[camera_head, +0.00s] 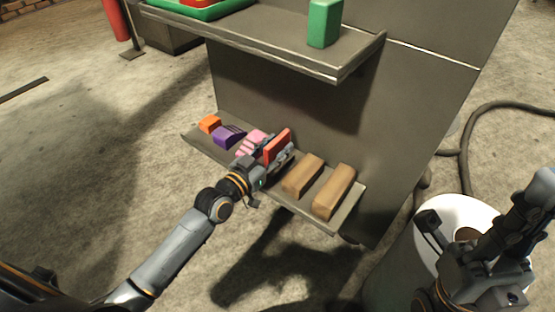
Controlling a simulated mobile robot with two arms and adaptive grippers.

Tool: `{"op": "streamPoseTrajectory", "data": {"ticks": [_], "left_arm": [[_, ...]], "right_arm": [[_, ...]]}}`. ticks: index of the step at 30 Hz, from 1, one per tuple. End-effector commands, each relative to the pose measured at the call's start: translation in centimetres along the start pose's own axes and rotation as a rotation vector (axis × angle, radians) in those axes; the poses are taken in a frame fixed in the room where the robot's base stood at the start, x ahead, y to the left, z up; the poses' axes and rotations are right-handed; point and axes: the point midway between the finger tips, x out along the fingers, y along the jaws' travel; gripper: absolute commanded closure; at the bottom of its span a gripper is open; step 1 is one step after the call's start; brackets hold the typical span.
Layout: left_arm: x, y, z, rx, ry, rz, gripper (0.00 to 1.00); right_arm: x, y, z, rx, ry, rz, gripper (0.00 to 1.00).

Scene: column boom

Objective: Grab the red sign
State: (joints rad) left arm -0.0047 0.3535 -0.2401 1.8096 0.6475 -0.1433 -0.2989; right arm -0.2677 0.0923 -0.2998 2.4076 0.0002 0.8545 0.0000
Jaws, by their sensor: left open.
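A red sign (278,146), a small upright red block-like plate, stands on the lower shelf between a pink item and the brown blocks. My left gripper (271,155) reaches in from the left and is at the red sign, with its fingers close around it. The jaws are open, and whether they touch the sign cannot be told. The arm hides the lower part of the sign. My right arm is at the lower right over a white bin; its jaw state is unclear (455,245).
The lower shelf (345,220) also holds an orange block (210,123), a purple item (228,136), a pink striped item (251,143) and two brown blocks (303,174). The upper shelf (285,52) overhangs, with a green block (324,22). A white bin (400,262) and hose (465,150) are at right.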

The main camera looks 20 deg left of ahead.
Motion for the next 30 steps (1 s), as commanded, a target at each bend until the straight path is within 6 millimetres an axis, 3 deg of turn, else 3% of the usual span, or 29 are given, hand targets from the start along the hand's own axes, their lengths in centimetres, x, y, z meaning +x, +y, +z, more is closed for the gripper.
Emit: {"op": "streamPoseTrajectory", "data": {"ticks": [8,15,30], "left_arm": [[0.56,0.00,-0.02,0.000,-0.002,0.001,0.58],[0.54,0.00,-0.03,0.001,-0.001,0.000,1.00],[0.54,-0.01,-0.82,0.002,0.001,0.000,1.00]], "right_arm": [[0.18,-0.01,0.05,-0.001,0.005,-0.003,1.00],[0.17,-0.02,0.05,-0.001,0.005,-0.003,1.00],[0.68,-0.02,-0.24,0.000,0.012,-0.002,1.00]]}}
